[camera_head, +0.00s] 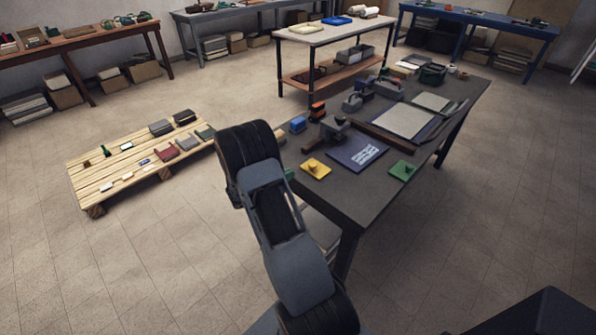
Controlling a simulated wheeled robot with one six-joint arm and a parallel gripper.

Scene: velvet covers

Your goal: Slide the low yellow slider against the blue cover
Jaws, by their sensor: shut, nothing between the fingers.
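The low yellow slider (316,172) is a flat yellow plate with a round knob on top. It lies near the front left edge of the dark table. The blue cover (347,158) is a flat dark blue piece with pale markings, lying just right of and behind the slider. A narrow strip of table seems to show between them. My arm (275,215) rises in front of the table's left side, and its upper end covers part of the table's left edge. My gripper is not visible; it may be hidden behind the arm.
A green plate with a knob (403,171) lies right of the blue cover. A grey device (335,127), an orange and black item (317,111) and a blue block (298,125) stand behind. A large pale panel (403,121) lies farther back. A wooden pallet (118,193) stands left.

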